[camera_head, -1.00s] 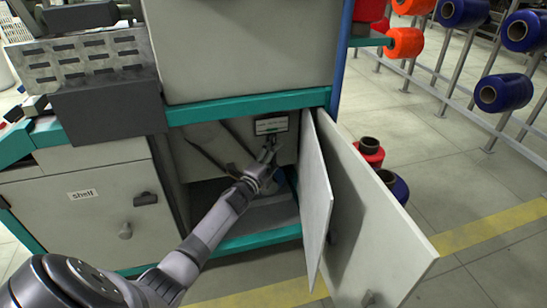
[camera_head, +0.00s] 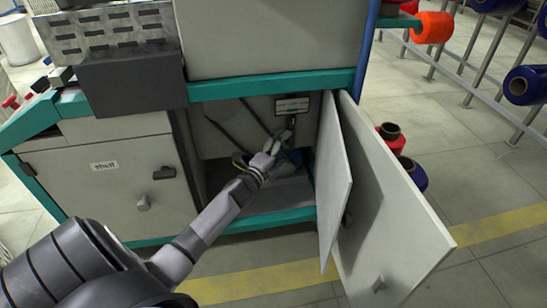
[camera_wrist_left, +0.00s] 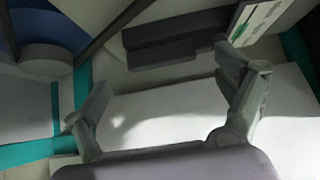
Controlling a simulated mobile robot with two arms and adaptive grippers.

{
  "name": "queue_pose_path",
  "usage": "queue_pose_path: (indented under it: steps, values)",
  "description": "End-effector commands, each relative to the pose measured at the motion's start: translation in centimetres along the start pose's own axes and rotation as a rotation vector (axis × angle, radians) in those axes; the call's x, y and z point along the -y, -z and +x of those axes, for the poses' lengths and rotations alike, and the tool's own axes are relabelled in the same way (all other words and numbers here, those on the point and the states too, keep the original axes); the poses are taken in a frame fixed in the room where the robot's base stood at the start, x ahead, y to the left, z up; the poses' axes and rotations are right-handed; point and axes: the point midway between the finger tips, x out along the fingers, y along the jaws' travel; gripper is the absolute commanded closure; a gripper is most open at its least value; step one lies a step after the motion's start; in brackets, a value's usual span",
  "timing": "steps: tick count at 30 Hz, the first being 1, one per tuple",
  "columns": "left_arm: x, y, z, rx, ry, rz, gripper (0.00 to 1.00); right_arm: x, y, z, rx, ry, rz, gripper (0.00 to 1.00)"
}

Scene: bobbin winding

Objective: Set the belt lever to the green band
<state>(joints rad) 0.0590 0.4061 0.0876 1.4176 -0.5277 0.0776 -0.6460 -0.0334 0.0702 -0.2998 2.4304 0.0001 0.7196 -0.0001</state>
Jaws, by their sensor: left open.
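The belt lever (camera_head: 292,123) is a small dark handle just below a pale scale plate (camera_head: 292,105) at the back of the open cabinet. In the left wrist view the plate (camera_wrist_left: 250,24) is at the top right and bears green marks; its full scale is cut off. A dark bar-like block (camera_wrist_left: 165,50) lies beyond the fingers there; I cannot tell whether it is the lever's grip. My left gripper (camera_head: 277,145) reaches into the cabinet, below and slightly left of the lever. In the left wrist view its fingers (camera_wrist_left: 164,72) are spread with nothing between them. My right gripper is not in view.
Two open door panels (camera_head: 385,205) stand right of the cabinet opening. A teal frame rail (camera_head: 270,85) runs above it, and a closed door marked "shelf" (camera_head: 95,185) is to the left. Dark diagonal bars (camera_head: 222,128) cross inside. Spools stand beyond the doors.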

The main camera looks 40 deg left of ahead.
Motion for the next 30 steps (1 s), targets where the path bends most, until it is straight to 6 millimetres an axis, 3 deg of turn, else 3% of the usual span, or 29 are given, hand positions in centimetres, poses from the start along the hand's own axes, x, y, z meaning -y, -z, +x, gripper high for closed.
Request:
queue_pose_path:
  steps: [3, 10, 30]
  values:
    - [-0.1, 0.0, -2.6, 0.000, -0.003, 0.000, 0.09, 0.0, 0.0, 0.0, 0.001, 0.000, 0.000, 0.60]
    - [0.0, 0.0, -5.7, 0.001, 0.000, -0.001, 0.09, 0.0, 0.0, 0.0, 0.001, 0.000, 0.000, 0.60]
    - [0.1, 0.0, -6.3, 0.001, 0.000, -0.001, 0.09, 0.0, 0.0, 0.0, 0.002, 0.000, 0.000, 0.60]
